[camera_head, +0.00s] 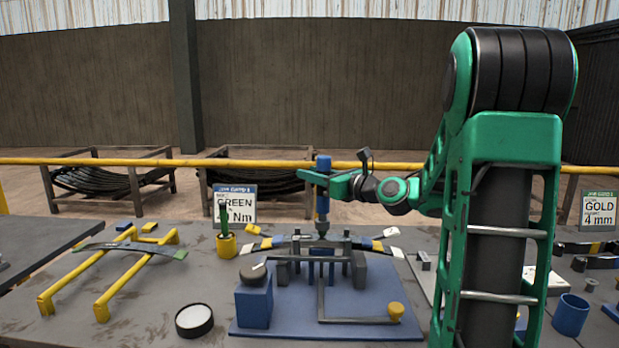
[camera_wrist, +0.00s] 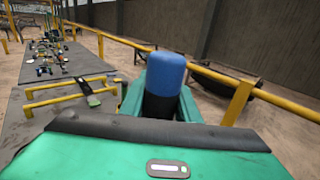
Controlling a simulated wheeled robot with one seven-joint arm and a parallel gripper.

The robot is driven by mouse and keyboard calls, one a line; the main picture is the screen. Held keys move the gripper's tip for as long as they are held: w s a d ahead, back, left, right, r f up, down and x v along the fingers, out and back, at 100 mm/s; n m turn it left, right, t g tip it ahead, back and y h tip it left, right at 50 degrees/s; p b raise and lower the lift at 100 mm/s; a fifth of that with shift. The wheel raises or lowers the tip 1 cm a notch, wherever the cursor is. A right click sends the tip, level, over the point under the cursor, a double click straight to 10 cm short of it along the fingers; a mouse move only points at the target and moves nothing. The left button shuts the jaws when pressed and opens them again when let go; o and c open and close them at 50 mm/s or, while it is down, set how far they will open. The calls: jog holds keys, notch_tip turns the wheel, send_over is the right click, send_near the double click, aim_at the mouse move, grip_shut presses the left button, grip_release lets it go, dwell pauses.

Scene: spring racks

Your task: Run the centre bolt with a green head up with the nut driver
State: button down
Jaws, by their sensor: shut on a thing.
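My gripper (camera_head: 323,181) is shut on the nut driver (camera_head: 323,164), an upright tool with a blue top and a dark band. In the wrist view its blue cap (camera_wrist: 166,73) stands between my fingers. The driver's lower end is over the middle of a leaf spring (camera_head: 300,243) that lies across a clamp fixture on a blue base plate (camera_head: 260,322). The centre bolt is hidden under the driver's lower end, so I cannot tell whether the driver touches it or see its green head.
A yellow cup (camera_head: 227,246) with a green-handled tool stands behind left. A yellow stand (camera_head: 103,302) bears another leaf at left. A blue block (camera_head: 254,305) with a black knob, a round white-topped tin (camera_head: 194,320) and a blue cup (camera_head: 571,315) stand nearby. A sign (camera_head: 236,203) reads GREEN.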

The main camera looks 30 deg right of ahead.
jog(key=shift+f, duration=1.3)
dwell(2.6)
notch_tip(320, 180, up, 7)
jog(key=shift+r, duration=0.15)
dwell(1.0)
dwell(0.4)
